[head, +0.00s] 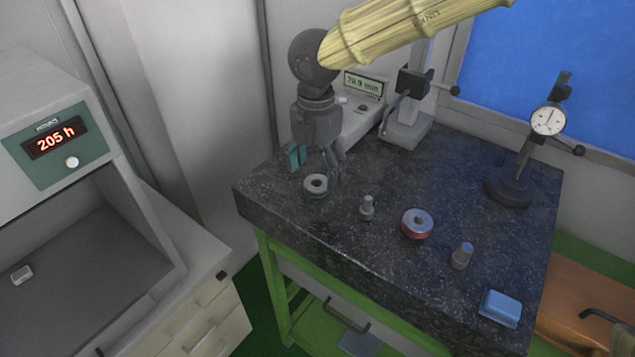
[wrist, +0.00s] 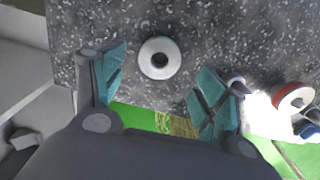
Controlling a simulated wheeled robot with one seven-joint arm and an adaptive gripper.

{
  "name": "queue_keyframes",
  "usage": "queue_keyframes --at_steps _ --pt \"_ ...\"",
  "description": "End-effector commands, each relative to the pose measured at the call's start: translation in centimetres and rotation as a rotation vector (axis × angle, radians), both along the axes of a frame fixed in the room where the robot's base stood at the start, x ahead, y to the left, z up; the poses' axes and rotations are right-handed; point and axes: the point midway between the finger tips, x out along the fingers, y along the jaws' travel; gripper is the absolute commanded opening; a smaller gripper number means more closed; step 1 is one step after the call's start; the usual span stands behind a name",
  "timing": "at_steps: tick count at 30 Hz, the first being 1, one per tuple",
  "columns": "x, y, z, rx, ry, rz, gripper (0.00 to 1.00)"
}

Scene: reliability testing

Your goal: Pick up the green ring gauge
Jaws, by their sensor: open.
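The green ring gauge (head: 316,192) is a small grey disc with a dark hole and a green band around its side. It lies flat near the left corner of the dark granite plate (head: 370,262). In the wrist view the ring gauge (wrist: 160,44) shows its pale top, just beyond the gap between the fingertips. My gripper (head: 318,161) is open and empty, with teal finger pads, and hangs above and close to the ring. In the wrist view my gripper (wrist: 158,72) has one finger on each side, apart from the ring. I cannot tell the exact height gap.
A red-banded ring (head: 408,229), two small grey cylinders (head: 366,208) (head: 461,256) and a blue block (head: 500,308) stand on the plate. A dial gauge stand (head: 510,188) and a height gauge with display (head: 405,130) are at the back. Bare plate lies between them.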

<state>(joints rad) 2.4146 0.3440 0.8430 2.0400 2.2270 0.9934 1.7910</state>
Motion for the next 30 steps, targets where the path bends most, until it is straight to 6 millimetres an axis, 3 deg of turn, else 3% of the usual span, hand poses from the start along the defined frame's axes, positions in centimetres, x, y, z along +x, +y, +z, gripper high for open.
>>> queue_keyframes --at_steps 9,18,27,30 --pt "0.3 -0.2 -3.4 -0.002 0.003 0.001 0.72" --pt "0.3 -0.1 -3.9 0.000 0.001 0.001 0.72" --pt "0.3 -0.1 -3.9 -0.001 0.002 0.001 0.18" --pt "0.3 -0.1 -3.8 0.000 0.001 0.001 0.14"
